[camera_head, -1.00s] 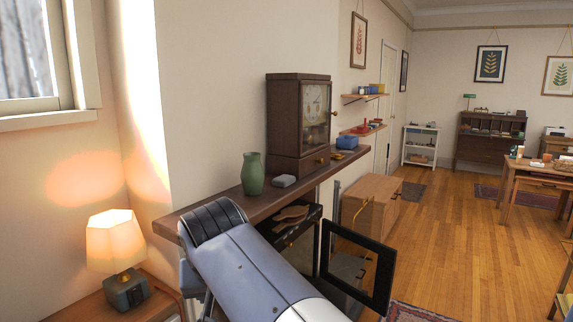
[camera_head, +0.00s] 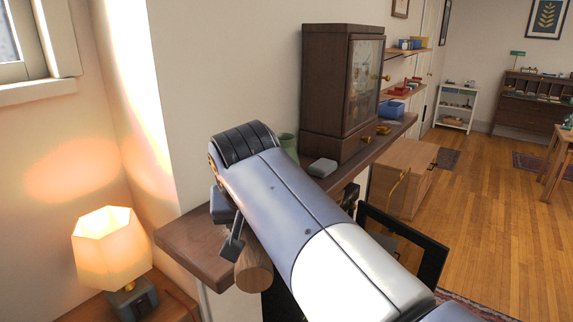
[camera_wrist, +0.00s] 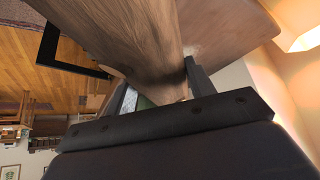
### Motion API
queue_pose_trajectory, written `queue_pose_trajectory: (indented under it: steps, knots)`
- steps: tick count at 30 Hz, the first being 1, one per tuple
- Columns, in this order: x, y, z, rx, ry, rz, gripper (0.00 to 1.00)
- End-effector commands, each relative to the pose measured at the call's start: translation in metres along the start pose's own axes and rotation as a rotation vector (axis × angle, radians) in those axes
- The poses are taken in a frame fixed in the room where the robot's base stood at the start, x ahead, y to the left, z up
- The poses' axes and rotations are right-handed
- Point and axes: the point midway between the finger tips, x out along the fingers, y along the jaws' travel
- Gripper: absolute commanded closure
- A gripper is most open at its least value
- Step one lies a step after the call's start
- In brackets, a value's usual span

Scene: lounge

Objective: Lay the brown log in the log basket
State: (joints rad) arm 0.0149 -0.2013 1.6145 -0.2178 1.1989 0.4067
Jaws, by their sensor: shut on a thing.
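A brown log (camera_head: 254,268) shows its pale round end beside my arm in the head view, in front of the mantel shelf. My gripper (camera_head: 236,246) is mostly hidden behind my arm there, with one dark finger against the log. In the wrist view the log (camera_wrist: 148,42) is large and close, between the two fingers of my gripper (camera_wrist: 160,85), which is shut on it. I cannot make out a log basket in either current view.
The wooden mantel shelf (camera_head: 185,246) is close to the log and gripper. A lit lamp (camera_head: 108,245) is at left. A black-framed open door (camera_head: 432,268) is at right.

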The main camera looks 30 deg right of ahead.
Motion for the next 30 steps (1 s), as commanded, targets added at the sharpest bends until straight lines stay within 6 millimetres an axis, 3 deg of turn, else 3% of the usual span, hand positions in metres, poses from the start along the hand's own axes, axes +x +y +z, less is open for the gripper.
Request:
queue_pose_trajectory:
  steps: [3,18,29,30]
  knots:
    - [0.013,0.0,-0.025,0.003,-0.002,0.001,0.84]
    - [0.07,0.0,-0.113,0.001,0.0,0.0,0.84]
    - [0.087,0.0,-0.139,0.001,0.002,-0.001,0.84]
    - [0.094,0.0,-0.133,-0.001,-0.002,-0.001,0.84]
